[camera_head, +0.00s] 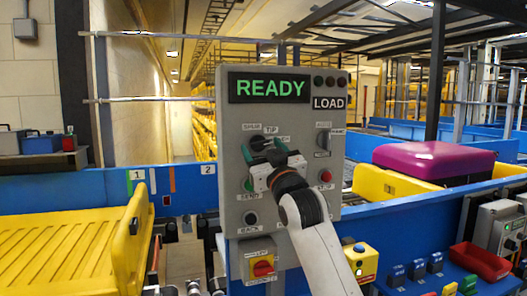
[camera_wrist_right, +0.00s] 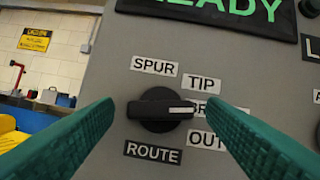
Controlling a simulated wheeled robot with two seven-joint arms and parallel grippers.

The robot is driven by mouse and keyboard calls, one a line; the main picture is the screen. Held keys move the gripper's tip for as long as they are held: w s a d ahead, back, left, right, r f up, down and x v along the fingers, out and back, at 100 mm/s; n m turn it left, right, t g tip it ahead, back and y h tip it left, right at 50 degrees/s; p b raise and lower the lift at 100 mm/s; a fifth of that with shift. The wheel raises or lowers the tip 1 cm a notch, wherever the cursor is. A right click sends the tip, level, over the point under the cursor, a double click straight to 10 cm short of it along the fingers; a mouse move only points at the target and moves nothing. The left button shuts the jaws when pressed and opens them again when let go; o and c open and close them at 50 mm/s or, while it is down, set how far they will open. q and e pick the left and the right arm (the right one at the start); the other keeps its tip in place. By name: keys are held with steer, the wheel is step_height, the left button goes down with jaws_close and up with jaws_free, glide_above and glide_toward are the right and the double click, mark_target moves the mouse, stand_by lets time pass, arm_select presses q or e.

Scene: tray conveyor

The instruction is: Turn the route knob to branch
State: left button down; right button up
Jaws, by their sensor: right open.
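The black route knob (camera_wrist_right: 150,108) sits on the grey control panel above a ROUTE label (camera_wrist_right: 153,153). Its white pointer line points right, toward a label starting "BR" (camera_wrist_right: 203,108) that a finger partly hides. SPUR (camera_wrist_right: 153,66), TIP (camera_wrist_right: 202,83) and a partly hidden OUT label (camera_wrist_right: 204,139) stand around it. My right gripper (camera_wrist_right: 160,105) is open, its green fingers on either side of the knob; contact cannot be told. In the head view the right gripper (camera_head: 262,170) is at the panel, just below the knob (camera_head: 260,143). My left gripper is not in view.
The panel (camera_head: 232,120) has a READY display (camera_head: 270,87), a LOAD sign (camera_head: 328,103), another knob (camera_head: 323,140) and several buttons. A yellow tray (camera_head: 70,245) lies left. A purple case (camera_head: 435,160) sits in a yellow tray (camera_head: 375,185) at right. Blue conveyor walls run behind.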

steer(key=b+v, duration=0.2)
steer(key=v, duration=1)
steer(key=shift+b, duration=0.4)
steer(key=shift+f, duration=0.1)
